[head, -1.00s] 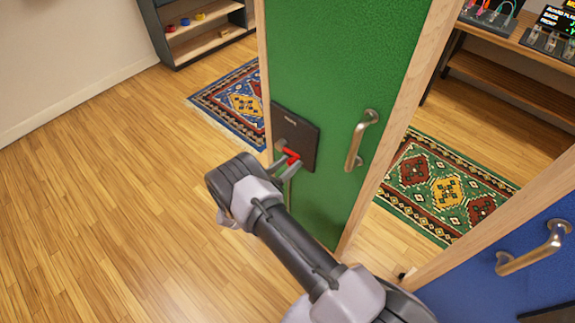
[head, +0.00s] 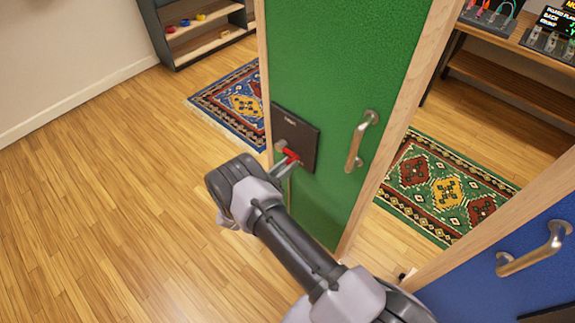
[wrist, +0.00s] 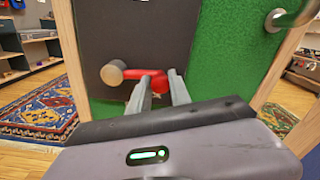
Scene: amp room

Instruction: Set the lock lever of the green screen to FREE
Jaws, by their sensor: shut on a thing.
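The green screen (head: 325,75) stands upright in the middle of the head view. A dark lock plate (head: 307,150) is fixed low on its left side, with small lettering too small to read. The red lock lever (head: 291,156) sticks out from the plate. In the wrist view the lever (wrist: 133,75) runs about level to the right from a round metal pivot (wrist: 113,72). My gripper (head: 287,163) is shut on the lever's right part, and its two fingers (wrist: 160,84) hide some of it.
A metal pull handle (head: 361,140) is on the screen, right of the plate. A blue panel (head: 490,285) with a handle stands at the lower right. Patterned rugs (head: 440,185) lie behind the screen. The wood floor (head: 100,200) at left is clear.

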